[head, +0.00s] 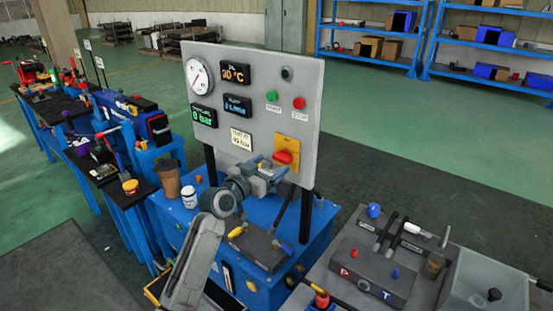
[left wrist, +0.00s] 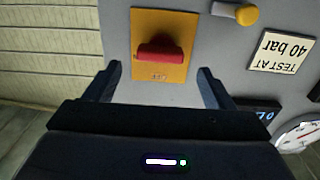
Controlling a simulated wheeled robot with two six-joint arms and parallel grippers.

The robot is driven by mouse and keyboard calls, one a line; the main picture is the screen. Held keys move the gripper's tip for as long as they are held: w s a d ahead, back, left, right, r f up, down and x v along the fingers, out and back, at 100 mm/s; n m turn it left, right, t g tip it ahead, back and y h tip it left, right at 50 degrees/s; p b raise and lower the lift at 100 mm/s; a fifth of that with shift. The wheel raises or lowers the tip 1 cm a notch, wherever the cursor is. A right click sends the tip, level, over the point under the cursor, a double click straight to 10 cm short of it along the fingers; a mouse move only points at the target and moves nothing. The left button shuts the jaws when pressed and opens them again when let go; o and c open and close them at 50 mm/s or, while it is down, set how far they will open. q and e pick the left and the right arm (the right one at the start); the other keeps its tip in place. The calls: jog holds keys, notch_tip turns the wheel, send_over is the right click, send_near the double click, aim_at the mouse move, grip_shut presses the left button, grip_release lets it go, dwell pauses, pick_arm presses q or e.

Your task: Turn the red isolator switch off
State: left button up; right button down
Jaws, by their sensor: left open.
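The red isolator switch (head: 283,157) sits on a yellow plate (head: 294,148) at the lower right of the grey upright panel. In the left wrist view the red handle (left wrist: 160,52) lies crosswise on its yellow plate (left wrist: 175,20). My left gripper (head: 262,163) is just left of the switch in the head view. In the left wrist view its two fingers (left wrist: 158,88) are spread apart, with the handle beyond the gap between them. The fingers are empty and look apart from the handle. My right gripper is not in view.
The grey panel (head: 222,70) carries a dial gauge (head: 199,76), several displays, green (head: 272,96) and red (head: 299,103) buttons and a "TEST AT 40 bar" label (head: 241,139). Levers and a control block (head: 368,268) stand at the lower right. A white jar (head: 189,197) stands left of my arm.

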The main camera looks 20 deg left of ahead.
aim_at(279, 159)
pick_arm(q)
jog(key=x, duration=0.2)
jog(key=shift+w+d+r, duration=0.1)
jog(key=shift+w, duration=0.15)
jog(key=shift+w+d+p, duration=0.1)
jog(key=shift+w+p, duration=0.2)
jog(key=shift+w, duration=0.25)
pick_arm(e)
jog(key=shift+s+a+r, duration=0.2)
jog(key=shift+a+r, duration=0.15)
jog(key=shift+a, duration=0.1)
pick_arm(q)
jog(key=c, duration=1)
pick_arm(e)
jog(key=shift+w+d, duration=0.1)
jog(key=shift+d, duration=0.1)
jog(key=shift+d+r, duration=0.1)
